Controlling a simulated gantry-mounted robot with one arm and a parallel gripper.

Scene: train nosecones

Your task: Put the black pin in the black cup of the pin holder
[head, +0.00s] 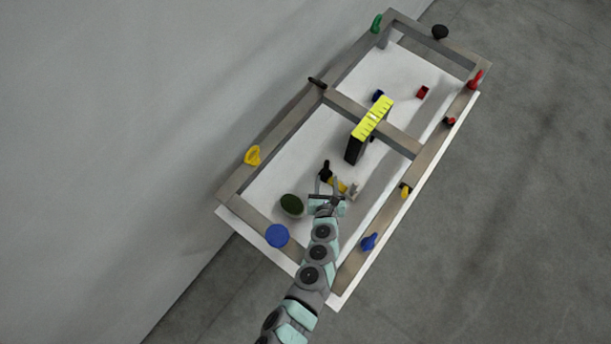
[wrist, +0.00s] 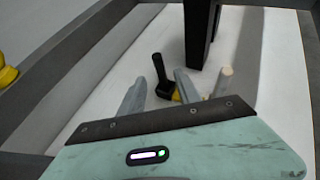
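A small black piece (head: 325,174), which looks like the black pin, is on the white floor of the frame, just beyond my gripper. In the wrist view the black piece (wrist: 160,72) has an upright stem and a wider foot beside a yellow piece (wrist: 176,95). My gripper (head: 328,186) is open, with its fingers (wrist: 158,92) apart. The black piece shows between and beyond the fingertips; no contact can be made out. I cannot clearly identify the pin holder or its black cup.
A tall black block with a yellow top (head: 372,118) stands ahead. A pale piece (head: 353,189) is right of my gripper, a dark green round piece (head: 292,204) to its left. Coloured pieces, including a blue disc (head: 277,236), sit along the raised frame (head: 280,130).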

